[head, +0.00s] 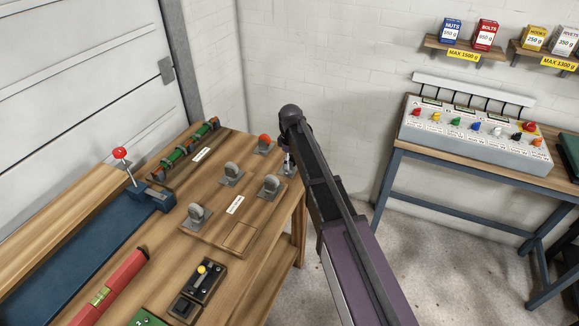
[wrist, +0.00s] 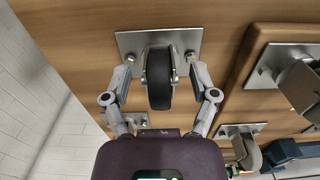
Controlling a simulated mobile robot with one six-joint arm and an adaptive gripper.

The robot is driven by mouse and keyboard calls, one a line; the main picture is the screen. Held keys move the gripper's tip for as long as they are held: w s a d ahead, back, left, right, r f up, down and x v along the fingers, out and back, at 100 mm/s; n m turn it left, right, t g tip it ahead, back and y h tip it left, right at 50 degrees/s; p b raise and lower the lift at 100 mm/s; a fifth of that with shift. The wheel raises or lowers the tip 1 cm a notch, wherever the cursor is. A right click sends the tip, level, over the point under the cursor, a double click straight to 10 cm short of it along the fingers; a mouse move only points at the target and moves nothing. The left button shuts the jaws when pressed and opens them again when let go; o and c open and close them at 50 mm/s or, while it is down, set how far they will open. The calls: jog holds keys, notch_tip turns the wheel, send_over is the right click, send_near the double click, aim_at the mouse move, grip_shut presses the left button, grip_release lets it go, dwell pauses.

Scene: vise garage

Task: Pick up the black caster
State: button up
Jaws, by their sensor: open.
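The black caster (wrist: 159,80), a dark wheel in a metal fork on a silver plate, is in the middle of the wrist view, on the wooden bench. My gripper (wrist: 161,74) is open, with one finger on each side of the wheel. Whether the fingers touch it I cannot tell. In the head view my arm hides most of this spot, and only a bit of my gripper (head: 288,160) shows at the bench's right edge.
An orange-red caster (head: 264,143) is close by on the left. A blue vise (head: 152,196) is farther left. A button panel (head: 475,140) stands on another bench.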

dwell(0.3)
grip_shut()
jog(key=shift+r, duration=0.15)
dwell(0.3)
notch_tip(320, 180, up, 4)
jog(key=p, duration=0.4)
jog(key=shift+f, duration=0.25)
jog(key=s+d+r+p, duration=0.1)
jog(key=s+d, duration=0.1)
jog(key=s, duration=1.3)
jog(key=shift+s+d, duration=0.35)
jog(key=shift+s, duration=0.05)
jog(key=shift+r, duration=0.1)
jog(key=shift+d, duration=0.1)
